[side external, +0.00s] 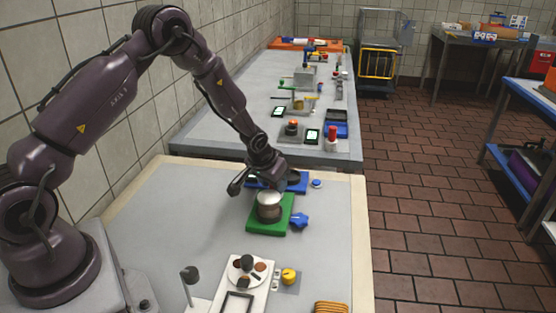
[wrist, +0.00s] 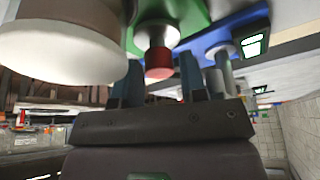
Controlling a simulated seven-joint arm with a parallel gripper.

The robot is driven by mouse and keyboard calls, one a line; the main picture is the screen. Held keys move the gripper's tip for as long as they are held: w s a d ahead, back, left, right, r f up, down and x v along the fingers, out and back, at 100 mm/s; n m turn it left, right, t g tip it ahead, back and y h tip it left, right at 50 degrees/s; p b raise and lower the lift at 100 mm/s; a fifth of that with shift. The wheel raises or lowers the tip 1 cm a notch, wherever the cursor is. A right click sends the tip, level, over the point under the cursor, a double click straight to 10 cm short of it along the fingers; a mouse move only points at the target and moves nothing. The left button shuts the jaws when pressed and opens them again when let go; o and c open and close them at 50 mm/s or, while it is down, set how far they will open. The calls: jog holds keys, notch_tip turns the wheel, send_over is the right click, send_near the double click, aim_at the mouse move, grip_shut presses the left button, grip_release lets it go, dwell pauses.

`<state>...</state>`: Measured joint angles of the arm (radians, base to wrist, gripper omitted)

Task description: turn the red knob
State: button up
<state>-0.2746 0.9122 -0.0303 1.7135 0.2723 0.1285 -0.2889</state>
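In the wrist view a red knob (wrist: 158,62) sticks out from a silver collar on a green base (wrist: 190,15). My gripper (wrist: 160,75) is open, with a dark finger on either side of the knob and gaps between them. I cannot tell how far the knob reaches between the fingers. In the side external view my gripper (side external: 268,178) is low over the far part of the green base (side external: 262,229), and the knob is hidden there.
A white-topped brown pot (side external: 269,207) stands on the green base, very close to my gripper; its pale round face (wrist: 60,45) fills the wrist view's upper left. A blue unit (side external: 298,185) lies behind, and a small blue part (side external: 299,220) at right. The table's left side is clear.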

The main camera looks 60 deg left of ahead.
jog(key=n, duration=0.2)
jog(key=n+y, duration=0.1)
jog(key=shift+w+d+n+y, duration=0.1)
jog(key=shift+d+n+y, duration=0.05)
jog(key=shift+n+y, duration=0.2)
jog(key=n+g+y, duration=0.1)
jog(key=n, duration=0.2)
jog(key=shift+n, duration=0.35)
jog(key=n+g, duration=0.1)
jog(key=n, duration=0.2)
jog(key=n+g, duration=0.2)
jog(key=n, duration=0.1)
jog(key=shift+w+n+y, duration=0.1)
jog(key=shift+n+y, duration=0.25)
jog(key=shift+n, duration=0.05)
jog(key=s+d+r+n+t, duration=0.1)
jog(key=r+n, duration=0.4)
jog(key=n, duration=1)
jog(key=s+d+r+n+t, duration=0.1)
jog(key=d+r+n, duration=0.3)
jog(key=n, duration=1.1)
notch_tip(320, 180, up, 3)
jog(key=shift+s+d+f+h, duration=0.15)
jog(key=shift+s+f+h, duration=0.05)
jog(key=shift+s+h, duration=0.2)
